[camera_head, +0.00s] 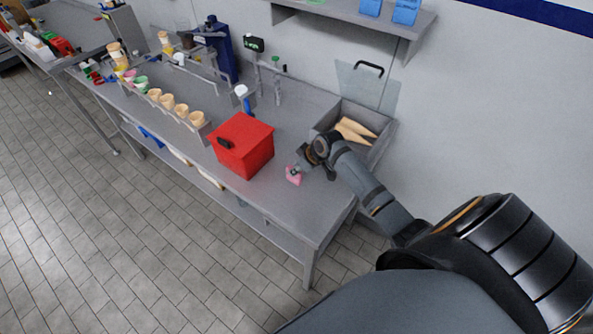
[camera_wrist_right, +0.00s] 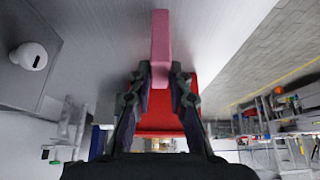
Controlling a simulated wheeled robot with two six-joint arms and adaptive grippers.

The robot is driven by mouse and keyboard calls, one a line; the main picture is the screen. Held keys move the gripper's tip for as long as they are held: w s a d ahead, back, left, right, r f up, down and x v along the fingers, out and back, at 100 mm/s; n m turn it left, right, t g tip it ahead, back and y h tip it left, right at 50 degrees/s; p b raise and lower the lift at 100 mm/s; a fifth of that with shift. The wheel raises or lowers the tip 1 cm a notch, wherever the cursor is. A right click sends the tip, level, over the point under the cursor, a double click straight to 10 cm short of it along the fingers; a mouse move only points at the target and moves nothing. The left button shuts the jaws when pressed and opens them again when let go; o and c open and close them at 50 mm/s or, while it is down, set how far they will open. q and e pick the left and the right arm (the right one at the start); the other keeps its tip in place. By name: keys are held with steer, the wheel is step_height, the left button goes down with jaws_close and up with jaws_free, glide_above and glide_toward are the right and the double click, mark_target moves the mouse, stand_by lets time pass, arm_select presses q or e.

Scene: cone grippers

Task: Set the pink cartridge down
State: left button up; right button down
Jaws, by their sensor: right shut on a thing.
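The pink cartridge (camera_head: 294,176) is at the right part of the grey workbench, just right of the red box. My right gripper (camera_head: 302,171) is shut on it. In the right wrist view the pink cartridge (camera_wrist_right: 160,36) sticks out beyond the fingertips of the right gripper (camera_wrist_right: 160,73). I cannot tell whether its far end touches the bench top or is just above it. My left gripper is not in view.
The red box (camera_head: 243,146) with a black latch stands left of the cartridge. A grey bin (camera_head: 377,152) holding cones is behind my right gripper. A rack of cones (camera_head: 198,128) stands farther left. Bare bench top (camera_head: 290,210) lies in front of the cartridge.

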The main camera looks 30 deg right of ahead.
steer(key=shift+f, duration=0.9)
steer(key=shift+f, duration=0.2)
steer(key=c, duration=1.3)
jaws_free()
steer(key=shift+o, duration=0.2)
steer(key=shift+s+d+r, duration=0.15)
steer(key=shift+r, duration=0.35)
steer(key=v, duration=1.1)
steer(key=shift+r, duration=0.2)
steer(key=shift+s, duration=0.1)
